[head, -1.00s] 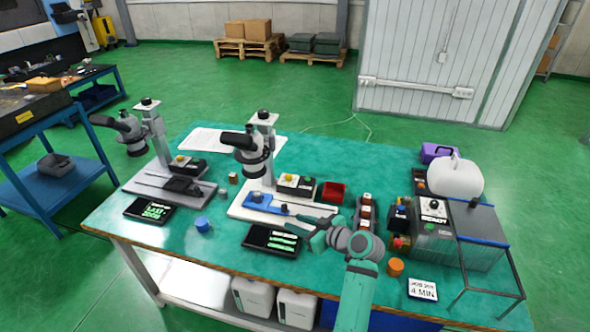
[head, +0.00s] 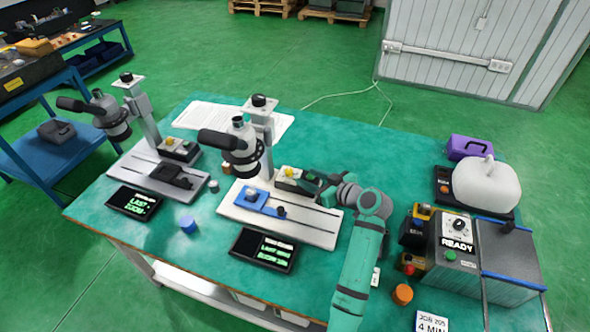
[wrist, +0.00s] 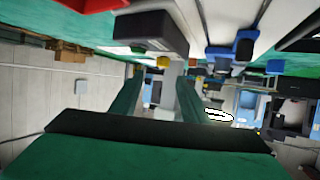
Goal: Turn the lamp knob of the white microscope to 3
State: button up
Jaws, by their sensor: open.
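The white microscope (head: 258,140) stands mid-table, with a white base (head: 310,226) and a dark eyepiece tube. A dark lamp box (head: 302,184) sits at the right rear of its base, with a yellow knob (head: 289,172) on its pale end. The knob's scale marks are too small to read. My gripper (head: 315,188) is close by the right end of the box, open. In the wrist view the box (wrist: 150,32) hangs at the top, the yellow knob (wrist: 163,61) just beyond and between my open fingers (wrist: 156,85). Nothing is between the fingers.
A blue fixture (head: 259,202) lies on the white base. A black display (head: 264,250) lies in front. A grey microscope (head: 112,118) stands at the left.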

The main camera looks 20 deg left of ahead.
aim_at(290, 172)
jog(key=x, duration=0.9)
jog(key=shift+s+a, duration=0.15)
jog(key=shift+s, duration=0.15)
jog(key=c, duration=1.1)
